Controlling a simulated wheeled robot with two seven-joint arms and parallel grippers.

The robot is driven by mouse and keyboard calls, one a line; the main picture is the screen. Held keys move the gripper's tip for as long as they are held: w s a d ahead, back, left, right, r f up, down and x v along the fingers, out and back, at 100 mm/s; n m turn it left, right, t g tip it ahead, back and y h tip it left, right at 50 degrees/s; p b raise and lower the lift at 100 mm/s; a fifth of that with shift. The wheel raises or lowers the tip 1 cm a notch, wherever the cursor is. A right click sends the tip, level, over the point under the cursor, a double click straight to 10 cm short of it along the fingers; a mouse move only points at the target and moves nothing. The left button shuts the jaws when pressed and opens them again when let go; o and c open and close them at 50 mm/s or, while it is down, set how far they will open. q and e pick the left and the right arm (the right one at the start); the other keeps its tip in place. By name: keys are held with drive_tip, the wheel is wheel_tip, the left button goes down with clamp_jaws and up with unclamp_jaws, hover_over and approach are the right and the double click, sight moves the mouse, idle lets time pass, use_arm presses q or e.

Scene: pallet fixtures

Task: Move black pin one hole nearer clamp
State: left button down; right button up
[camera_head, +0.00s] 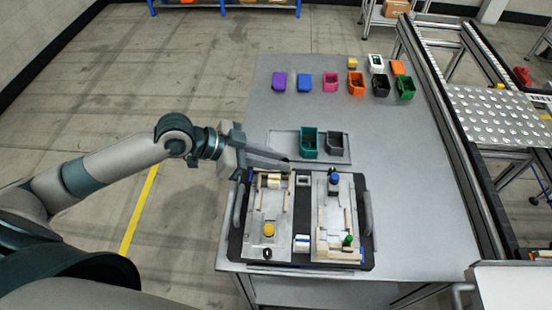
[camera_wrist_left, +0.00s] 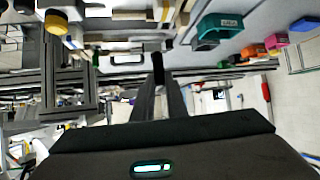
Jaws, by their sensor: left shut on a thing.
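My left gripper (camera_head: 286,165) reaches in from the left, above the back edge of the pallet fixture (camera_head: 243,251). In the left wrist view the gripper (camera_wrist_left: 160,84) has its fingers closed on the black pin (camera_wrist_left: 158,64), which stands out past the fingertips. The pin is apart from the fixture in that view. In the head view the pin is too small and dark to make out. The fixture carries a yellow knob (camera_head: 269,230), a blue knob (camera_head: 334,179) and a green knob (camera_head: 347,240). I cannot tell which part is the clamp, or make out the pin holes.
A grey tray (camera_head: 343,155) with a teal bin (camera_head: 309,141) and a dark grey bin (camera_head: 334,143) sits behind the fixture. Several coloured bins stand at the table's back. A conveyor frame (camera_head: 450,150) runs along the right. The table right of the fixture (camera_head: 415,205) is clear.

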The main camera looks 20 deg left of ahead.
use_arm(q)
drive_tip(key=shift+f+b, duration=2.1)
drive_tip(key=shift+f, duration=1.25)
drive_tip(key=shift+f+b, duration=0.35)
drive_tip(key=shift+f, duration=0.45)
drive_tip(key=c, duration=1.7)
unclamp_jaws()
